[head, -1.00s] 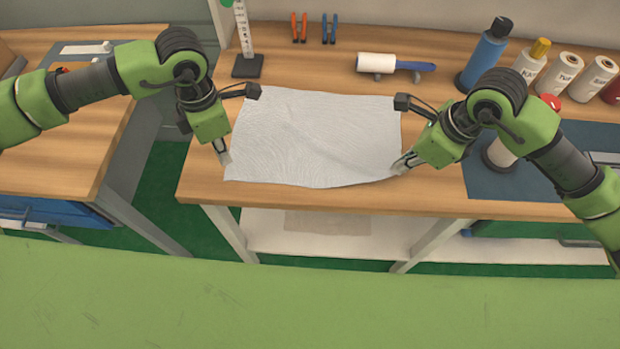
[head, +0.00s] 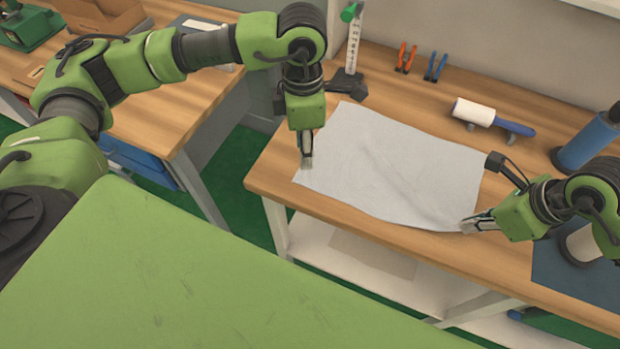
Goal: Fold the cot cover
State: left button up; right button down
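The cot cover (head: 392,170) is a thin pale grey-white cloth lying spread, slightly rippled, on the wooden workbench in the head view. My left gripper (head: 307,163) points down at its near left corner, fingertips at the cloth's edge. My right gripper (head: 468,226) reaches in from the right to the near right corner, its fingertips touching or just above the cloth. The fingers look close together on both, but whether cloth is pinched between them is too small to tell. No fold is visible.
The workbench (head: 262,183) holds a lint roller (head: 475,113), orange pliers (head: 405,58), blue pliers (head: 435,67) and a ruler stand (head: 354,45) behind the cover. A blue bottle (head: 588,140) and a dark mat (head: 570,278) are at right. Another bench (head: 185,115) stands left.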

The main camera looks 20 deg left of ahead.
aim_at(305, 179)
pick_arm(q)
notch_tip(305, 179, down, 9)
dwell(0.5)
jog(key=shift+c, duration=0.6)
grip_shut()
jog(key=shift+r, duration=2.5)
jog(key=shift+a, duration=0.1)
